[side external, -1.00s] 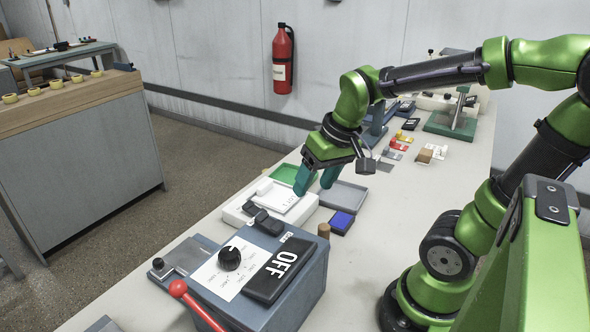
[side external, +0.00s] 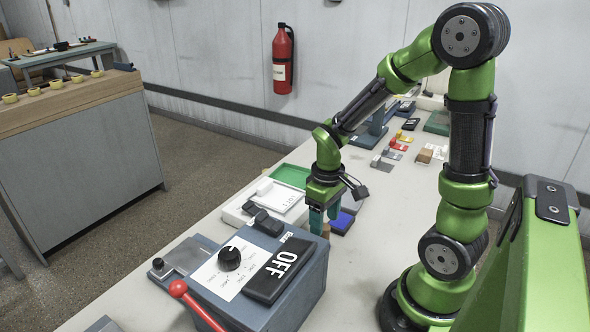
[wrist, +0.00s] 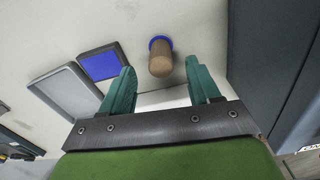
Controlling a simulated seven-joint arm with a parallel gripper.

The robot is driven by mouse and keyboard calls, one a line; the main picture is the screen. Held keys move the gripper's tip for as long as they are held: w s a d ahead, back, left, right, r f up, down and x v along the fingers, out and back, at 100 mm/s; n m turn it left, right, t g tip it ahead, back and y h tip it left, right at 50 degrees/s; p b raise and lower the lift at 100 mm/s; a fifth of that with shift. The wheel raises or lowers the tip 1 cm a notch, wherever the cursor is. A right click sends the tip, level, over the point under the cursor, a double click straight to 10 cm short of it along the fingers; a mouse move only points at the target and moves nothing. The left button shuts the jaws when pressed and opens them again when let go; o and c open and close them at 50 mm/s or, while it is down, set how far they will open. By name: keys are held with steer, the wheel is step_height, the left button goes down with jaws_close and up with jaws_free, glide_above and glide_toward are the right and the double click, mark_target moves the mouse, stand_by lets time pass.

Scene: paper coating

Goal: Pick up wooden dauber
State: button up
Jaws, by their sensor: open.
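The wooden dauber (wrist: 160,62) is a short brown cylinder with a blue end, seen upright from above in the wrist view. In the side view the dauber (side external: 326,230) shows only partly, behind and between the fingers. My gripper (side external: 324,222) points down over it with teal fingers apart. In the wrist view my gripper (wrist: 163,78) is open, and the dauber appears between and just beyond the fingertips. I cannot tell whether a finger touches it.
A blue ink pad (side external: 342,222) lies close beside the dauber. A white scale-like device (side external: 240,212) and green tray (side external: 290,177) are to the left. A grey tray (wrist: 68,88) lies past the pad.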

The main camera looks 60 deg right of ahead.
mark_target(324, 236)
steer(key=shift+f, duration=2.95)
steer(key=c, duration=1.1)
